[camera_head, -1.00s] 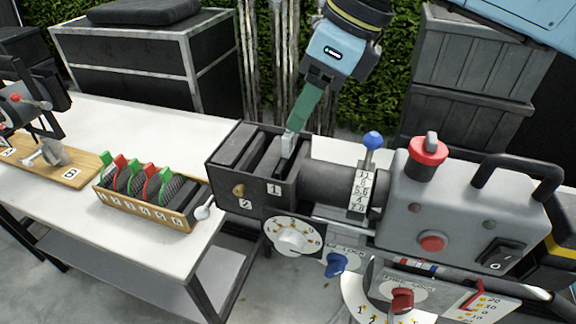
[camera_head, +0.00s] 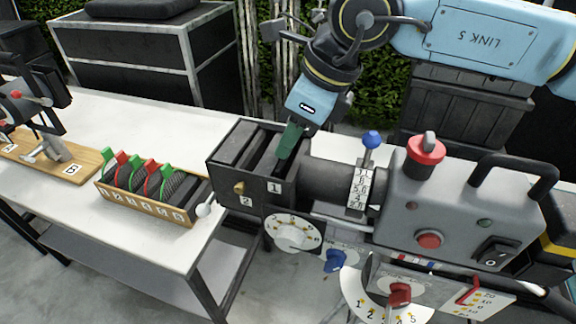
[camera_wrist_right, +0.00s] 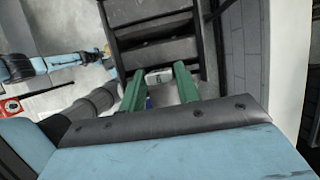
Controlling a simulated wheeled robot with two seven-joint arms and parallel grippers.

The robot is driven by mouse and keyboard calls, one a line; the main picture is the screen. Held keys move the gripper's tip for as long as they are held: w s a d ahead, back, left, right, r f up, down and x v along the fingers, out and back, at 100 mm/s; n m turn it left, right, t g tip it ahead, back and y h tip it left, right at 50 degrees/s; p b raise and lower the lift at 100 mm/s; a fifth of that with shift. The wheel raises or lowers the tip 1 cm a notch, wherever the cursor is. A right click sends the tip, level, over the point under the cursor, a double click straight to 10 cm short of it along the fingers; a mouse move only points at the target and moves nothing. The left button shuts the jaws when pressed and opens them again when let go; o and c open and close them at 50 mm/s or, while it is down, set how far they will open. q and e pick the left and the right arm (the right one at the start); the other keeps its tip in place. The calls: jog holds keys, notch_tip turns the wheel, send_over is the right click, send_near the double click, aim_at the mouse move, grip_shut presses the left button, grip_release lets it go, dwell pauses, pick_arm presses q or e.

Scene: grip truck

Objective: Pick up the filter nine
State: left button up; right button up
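A dark open-topped box (camera_head: 225,187) with slots labelled 1 and 2 is mounted on the machine. My right gripper (camera_head: 285,150) points down into slot 1, its green fingers partly inside the box. In the right wrist view the two green fingers (camera_wrist_right: 160,68) stand apart. A small pale tab (camera_wrist_right: 158,77) with a digit shows between their tips; the digit reads as a 6 or an upside-down 9. I cannot tell whether the fingers touch it. The rest of that piece is hidden in the box. My left gripper is not in view.
A wooden rack (camera_head: 150,206) with several red and green tabbed filters stands on the white table (camera_head: 110,235). A numbered wooden board (camera_head: 75,172) lies to its left. The grey machine (camera_head: 455,210) with knobs, lever and handle fills the right side, close to my arm.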

grip_shut()
jog(key=shift+r, duration=0.1)
